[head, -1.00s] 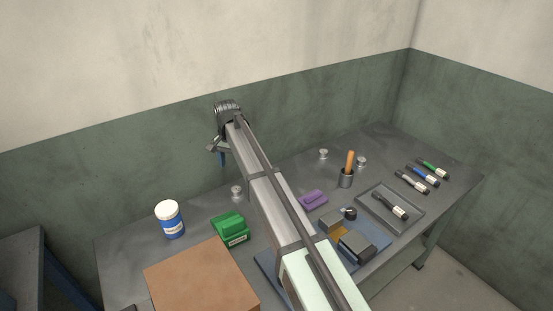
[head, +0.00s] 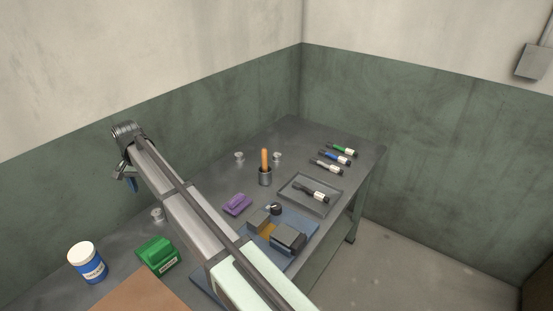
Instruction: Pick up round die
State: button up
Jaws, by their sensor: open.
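A small dark round piece (head: 275,208), which looks like the round die, sits at the back of a blue mat (head: 301,234) on the grey table. It is close to a grey block (head: 258,221) and a larger dark block (head: 288,238). My gripper (head: 125,177) is at the far left end of my arm, raised above the table's back edge against the green wall. It is open and appears empty, well away from the round piece. My arm crosses the view and hides part of the table and mat.
A purple block (head: 237,204), a cup (head: 265,177) with an orange-handled tool and a tray (head: 286,197) holding a marker surround the mat. Several markers lie behind. A green box (head: 158,254), a blue jar (head: 90,265) and a brown board (head: 130,293) are at left.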

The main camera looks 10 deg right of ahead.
jog(key=shift+c, duration=0.6)
jog(key=n+y, duration=0.2)
jog(key=n, duration=1.7)
send_over(277, 154)
jog(key=d, duration=0.1)
notch_tip(277, 154, down, 7)
jog(key=shift+d, duration=0.1)
jog(key=shift+s+a+f, duration=0.1)
jog(key=shift+a+f, duration=0.05)
jog(key=shift+f, duration=0.7)
jog(key=shift+s+a+f, duration=0.1)
jog(key=shift+a+f, duration=0.1)
jog(key=shift+f, duration=0.65)
jog(key=shift+a+f, duration=0.15)
jog(key=shift+f, duration=0.7)
jog(key=shift+r, duration=0.1)
grip_shut()
